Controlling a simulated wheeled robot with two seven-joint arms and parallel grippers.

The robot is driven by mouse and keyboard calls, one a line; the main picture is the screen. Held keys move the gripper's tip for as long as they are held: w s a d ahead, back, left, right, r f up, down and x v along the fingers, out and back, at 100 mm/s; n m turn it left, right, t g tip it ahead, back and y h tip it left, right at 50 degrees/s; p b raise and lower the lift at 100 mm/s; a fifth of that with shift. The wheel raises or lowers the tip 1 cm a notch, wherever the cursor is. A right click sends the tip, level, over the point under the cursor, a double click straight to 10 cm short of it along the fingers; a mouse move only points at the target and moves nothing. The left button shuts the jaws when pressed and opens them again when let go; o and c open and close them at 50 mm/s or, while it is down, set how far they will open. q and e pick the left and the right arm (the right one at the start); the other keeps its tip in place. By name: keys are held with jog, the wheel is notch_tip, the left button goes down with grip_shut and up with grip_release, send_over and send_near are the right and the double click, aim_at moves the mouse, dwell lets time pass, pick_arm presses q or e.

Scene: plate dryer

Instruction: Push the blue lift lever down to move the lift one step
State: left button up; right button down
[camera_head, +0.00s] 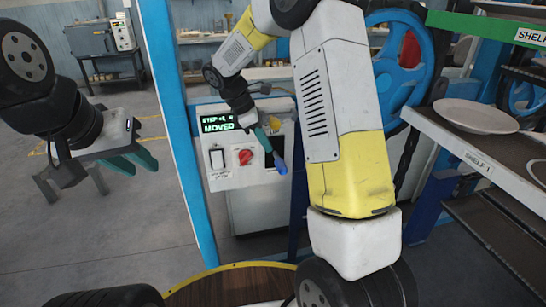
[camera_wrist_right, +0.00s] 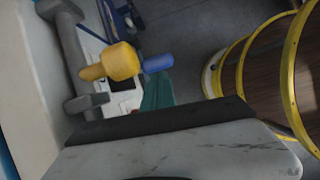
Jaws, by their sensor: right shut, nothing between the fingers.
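The blue lift lever (camera_head: 281,163) sticks out from the front of the control box, its rounded end low beside the dark slot. In the right wrist view the blue lever end (camera_wrist_right: 158,63) shows beyond a yellow knob (camera_wrist_right: 121,62). My right gripper (camera_head: 264,141) is shut and empty, its teal fingers just above and left of the blue end; whether they touch it I cannot tell. Its teal fingers also show partly in the right wrist view (camera_wrist_right: 158,92). The display (camera_head: 220,123) reads "MOVED" in green. My left gripper (camera_head: 108,166) hangs at the left, open and empty, far from the lever.
The control box (camera_head: 258,205) carries a red knob (camera_head: 245,157) and a white switch (camera_head: 217,158). A blue post (camera_head: 183,150) stands left of it. At the right, a shelf (camera_head: 466,152) holds a white plate (camera_head: 474,115). A round wooden surface (camera_head: 225,288) lies below.

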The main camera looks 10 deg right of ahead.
aim_at(279, 164)
jog(key=shift+f, duration=0.15)
jog(key=shift+x, duration=3.4)
